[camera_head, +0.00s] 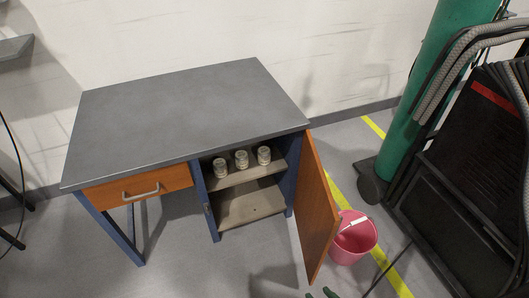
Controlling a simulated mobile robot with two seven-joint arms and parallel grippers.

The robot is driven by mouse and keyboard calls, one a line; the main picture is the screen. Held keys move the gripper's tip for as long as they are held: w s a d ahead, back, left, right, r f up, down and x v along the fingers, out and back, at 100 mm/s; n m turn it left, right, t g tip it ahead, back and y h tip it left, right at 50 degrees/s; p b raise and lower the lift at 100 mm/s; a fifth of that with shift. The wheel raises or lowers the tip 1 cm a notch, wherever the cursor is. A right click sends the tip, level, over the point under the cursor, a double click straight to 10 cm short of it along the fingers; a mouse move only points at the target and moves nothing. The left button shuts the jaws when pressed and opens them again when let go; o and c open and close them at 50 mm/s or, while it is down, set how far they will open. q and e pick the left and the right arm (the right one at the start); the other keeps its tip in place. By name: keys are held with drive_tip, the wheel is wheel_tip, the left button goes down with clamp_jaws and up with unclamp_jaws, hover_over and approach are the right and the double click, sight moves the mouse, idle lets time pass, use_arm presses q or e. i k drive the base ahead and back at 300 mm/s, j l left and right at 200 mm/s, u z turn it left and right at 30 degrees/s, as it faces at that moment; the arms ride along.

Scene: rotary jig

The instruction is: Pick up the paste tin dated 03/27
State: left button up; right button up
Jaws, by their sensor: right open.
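Three small tins stand upright in a row on the upper shelf (232,179) of the open cabinet under the grey-topped workbench. They are the left tin (220,168), the middle tin (241,160) and the right tin (264,156). They look pale and jar-like, and any dates on them are too small to read, so I cannot tell which is 03/27. My right gripper (321,294) shows only as fingertips at the bottom edge, open and empty, well below and in front of the shelf. My left gripper is out of view.
The orange cabinet door (317,210) stands open on the right. A pink bucket (352,243) sits on the floor beyond it. A green cylinder (430,85) and a black cart stand at right. The bench top (185,115) is bare; the orange drawer (138,188) is closed.

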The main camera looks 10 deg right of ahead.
sight(263, 152)
drive_tip(key=i+u, duration=0.35)
drive_tip(key=i+l+u, duration=0.15)
drive_tip(key=u, duration=0.2)
